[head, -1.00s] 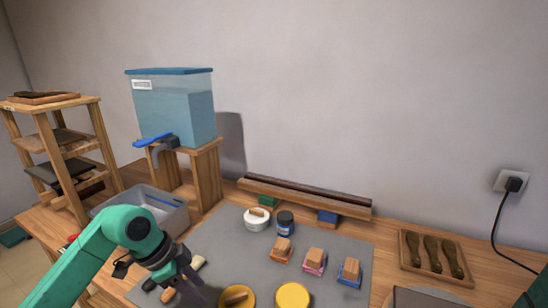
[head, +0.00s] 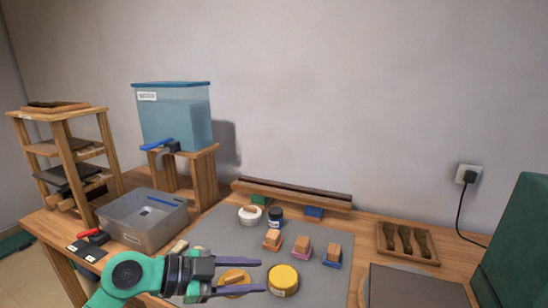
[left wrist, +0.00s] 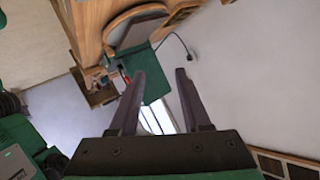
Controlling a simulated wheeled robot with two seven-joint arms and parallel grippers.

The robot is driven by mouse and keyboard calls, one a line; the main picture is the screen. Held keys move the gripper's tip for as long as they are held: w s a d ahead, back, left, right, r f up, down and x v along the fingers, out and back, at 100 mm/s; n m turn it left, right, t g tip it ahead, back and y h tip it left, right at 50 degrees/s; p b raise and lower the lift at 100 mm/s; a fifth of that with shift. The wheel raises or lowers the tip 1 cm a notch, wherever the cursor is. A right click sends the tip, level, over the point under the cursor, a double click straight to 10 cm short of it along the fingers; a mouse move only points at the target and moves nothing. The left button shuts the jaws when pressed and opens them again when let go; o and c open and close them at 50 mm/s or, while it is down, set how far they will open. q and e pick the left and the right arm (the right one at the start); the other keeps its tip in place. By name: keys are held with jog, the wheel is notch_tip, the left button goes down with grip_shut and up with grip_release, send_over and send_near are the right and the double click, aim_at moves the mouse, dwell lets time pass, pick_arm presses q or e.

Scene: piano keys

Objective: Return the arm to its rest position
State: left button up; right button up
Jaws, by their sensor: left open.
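My left gripper (head: 256,276) shows at the bottom of the head view, on a teal arm. Its two dark fingers are parallel and point right, with a clear gap between them. They are above the grey mat (head: 222,226), in front of the yellow round lid (head: 284,279) and the open yellow-rimmed tin (head: 234,276), partly covering the tin. In the left wrist view the gripper (left wrist: 161,75) is open and nothing is between its fingers. My right gripper is in neither view.
A grey bin (head: 142,222), a blue water tank (head: 176,118) on a wooden stand and a shelf rack (head: 66,150) are at left. Several wood-handled blocks (head: 303,247) sit on the mat. A wooden tool tray (head: 408,243) and a dark green block (head: 520,240) are at right.

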pick_arm(q)
notch_tip(320, 180, up, 8)
jog(key=n+t+h, duration=0.1)
jog(key=t+h, duration=0.3)
jog(key=t, duration=0.1)
jog(key=w+a+r+n+t+y, duration=0.2)
jog(key=w+a+n+t+y, duration=0.3)
jog(key=a+n+t+y, duration=0.35)
jog(key=s+a+f+n+g+y, duration=0.1)
jog(key=a+f+n+g+y, duration=0.1)
jog(key=a+f+n+y, duration=0.55)
jog(key=s+a+f+n+g+y, duration=0.25)
jog(key=a+f, duration=0.25)
jog(key=f, duration=0.5)
jog(key=s+d+f+m+g+h, duration=0.25)
jog(key=s+f+g, duration=0.85)
jog(key=s+f, duration=0.6)
notch_tip(320, 180, down, 23)
jog(key=s+m, duration=0.1)
jog(key=s, duration=0.2)
jog(key=s+a+f+g, duration=0.2)
jog(key=s+f, duration=1.2)
jog(key=s, duration=0.1)
jog(key=shift+s+a+y, duration=0.3)
jog(key=shift+s+y, duration=0.1)
